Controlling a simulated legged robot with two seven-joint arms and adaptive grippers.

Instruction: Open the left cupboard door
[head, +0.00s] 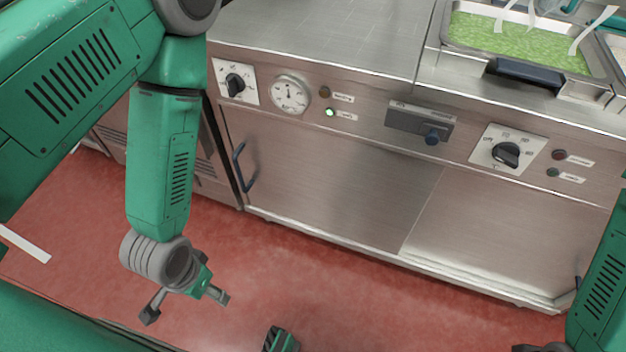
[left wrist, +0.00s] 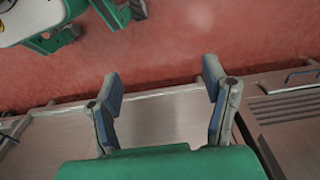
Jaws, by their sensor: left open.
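The left cupboard door (head: 320,185) is a flat steel panel under the control strip. It looks shut. Its dark handle (head: 243,167) stands upright near its left edge. My left gripper (head: 188,305) hangs over the red floor, below and left of the handle and apart from it. It is open with nothing between its fingers. In the left wrist view the spread fingers of my left gripper (left wrist: 160,90) frame part of the steel front (left wrist: 165,118). I cannot pick out the door's handle there. My right arm shows at the right edge, but its fingertips are out of view.
The right cupboard door (head: 490,235) is beside the left one. A vented panel (head: 205,150) adjoins on the left. Knobs, a gauge (head: 290,95) and a drain fitting (head: 420,118) sit above. The red floor (head: 330,300) in front is mostly clear.

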